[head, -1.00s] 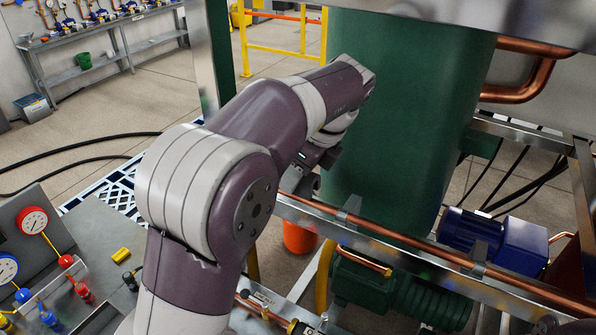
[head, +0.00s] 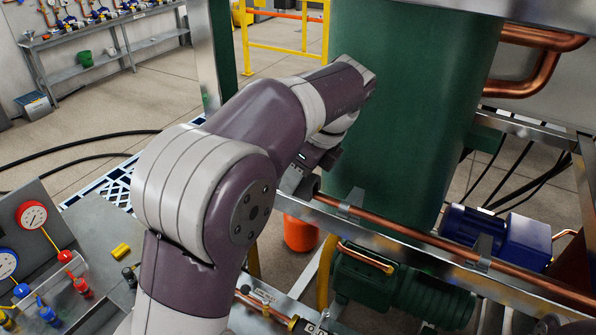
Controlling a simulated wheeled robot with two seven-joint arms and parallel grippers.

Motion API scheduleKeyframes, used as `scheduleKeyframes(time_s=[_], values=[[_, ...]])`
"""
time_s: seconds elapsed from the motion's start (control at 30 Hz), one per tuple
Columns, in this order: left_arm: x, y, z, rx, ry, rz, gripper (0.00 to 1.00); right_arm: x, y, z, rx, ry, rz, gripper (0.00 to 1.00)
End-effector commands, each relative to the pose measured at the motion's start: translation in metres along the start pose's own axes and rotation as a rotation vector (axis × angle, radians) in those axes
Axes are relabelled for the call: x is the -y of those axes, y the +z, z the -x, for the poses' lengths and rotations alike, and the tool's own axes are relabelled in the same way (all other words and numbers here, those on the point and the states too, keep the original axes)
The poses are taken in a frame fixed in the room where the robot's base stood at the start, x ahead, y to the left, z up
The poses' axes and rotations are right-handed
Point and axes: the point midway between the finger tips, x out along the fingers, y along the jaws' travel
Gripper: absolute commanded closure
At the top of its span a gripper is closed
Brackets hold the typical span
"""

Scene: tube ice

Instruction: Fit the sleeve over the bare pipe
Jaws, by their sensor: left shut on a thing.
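The bare copper pipe (head: 420,236) runs from the middle of the view down to the right along a metal rail. My left arm comes in from the lower left, and its gripper (head: 304,178) is at the pipe's upper left end, partly hidden behind its own wrist. It is shut on a dark grey tube, the sleeve (head: 308,187), which shows only as a small piece. The sleeve is at or very near the pipe's end; whether it is around the pipe or just in front of it I cannot tell. My right gripper is not in view.
A large green tank (head: 405,110) stands close behind the gripper. A metal rail (head: 385,228) runs along the pipe. A blue motor (head: 497,237) and a green pump (head: 385,285) sit nearby. A gauge panel (head: 45,235) is at the left.

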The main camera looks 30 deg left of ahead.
Motion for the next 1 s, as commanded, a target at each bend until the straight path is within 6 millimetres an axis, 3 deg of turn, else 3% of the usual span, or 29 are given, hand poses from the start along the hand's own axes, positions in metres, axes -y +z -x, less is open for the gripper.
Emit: scheduleKeyframes(time_s=[0.43,0.73,0.77,0.8,0.83,1.0], values=[[0.000,-0.008,-0.019,0.000,0.000,0.000,0.83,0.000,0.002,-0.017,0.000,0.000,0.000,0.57],[0.000,-0.008,-0.020,0.000,-0.001,0.000,0.83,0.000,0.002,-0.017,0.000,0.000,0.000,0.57],[0.000,-0.008,-0.020,0.000,-0.001,0.000,0.45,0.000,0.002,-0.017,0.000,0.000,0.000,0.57],[0.000,-0.008,-0.020,0.000,-0.001,0.000,0.32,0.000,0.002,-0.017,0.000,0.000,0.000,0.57],[0.000,-0.008,-0.020,0.000,-0.001,0.000,0.25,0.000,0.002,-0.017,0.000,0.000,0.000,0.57],[0.000,-0.008,-0.020,0.000,-0.001,0.000,0.25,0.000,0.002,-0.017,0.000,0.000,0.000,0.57]])
